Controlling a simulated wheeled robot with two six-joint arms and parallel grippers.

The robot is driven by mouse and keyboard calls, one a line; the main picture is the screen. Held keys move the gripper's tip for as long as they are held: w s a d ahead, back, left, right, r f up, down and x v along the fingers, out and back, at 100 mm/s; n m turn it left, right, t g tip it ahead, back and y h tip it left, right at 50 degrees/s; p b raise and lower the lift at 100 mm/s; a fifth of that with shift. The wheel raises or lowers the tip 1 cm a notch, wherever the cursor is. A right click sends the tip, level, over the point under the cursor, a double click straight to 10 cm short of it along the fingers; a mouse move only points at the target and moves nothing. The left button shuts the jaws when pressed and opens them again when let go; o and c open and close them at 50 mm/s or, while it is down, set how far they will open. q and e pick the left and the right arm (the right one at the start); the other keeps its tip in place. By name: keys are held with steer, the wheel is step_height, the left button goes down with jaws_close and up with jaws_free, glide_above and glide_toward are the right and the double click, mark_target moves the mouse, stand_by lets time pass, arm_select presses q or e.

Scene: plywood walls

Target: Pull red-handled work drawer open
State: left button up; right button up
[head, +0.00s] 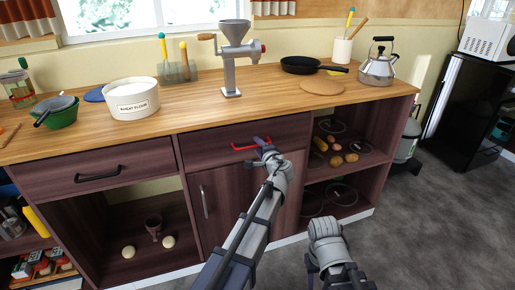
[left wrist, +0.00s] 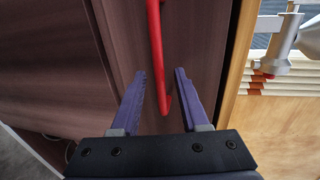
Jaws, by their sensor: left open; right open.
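The red handle (head: 250,144) is a bar on the front of a dark wood drawer (head: 215,142) under the worktop. The drawer looks shut, flush with the cabinet. My left gripper (head: 262,143) is at the right end of the handle. In the left wrist view, the red handle (left wrist: 155,50) runs lengthwise, and its end lies between the two purple fingers of the open left gripper (left wrist: 160,72). A gap shows on both sides of the bar. My right arm shows at lower right in the head view, but its gripper fingers cannot be seen.
Left of it is a drawer with a black handle (head: 98,174). A cupboard door with a metal handle (head: 204,202) is below the red-handled drawer. Open shelves with food and pans are at right. A grinder (head: 232,60) and a flour tub (head: 132,99) stand on the worktop (head: 190,100).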

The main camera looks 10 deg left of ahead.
arm_select(q)
steer(key=shift+w+a+f, duration=0.1)
steer(key=shift+w+a, duration=0.15)
steer(key=shift+w, duration=0.15)
jaws_close()
stand_by(1.2)
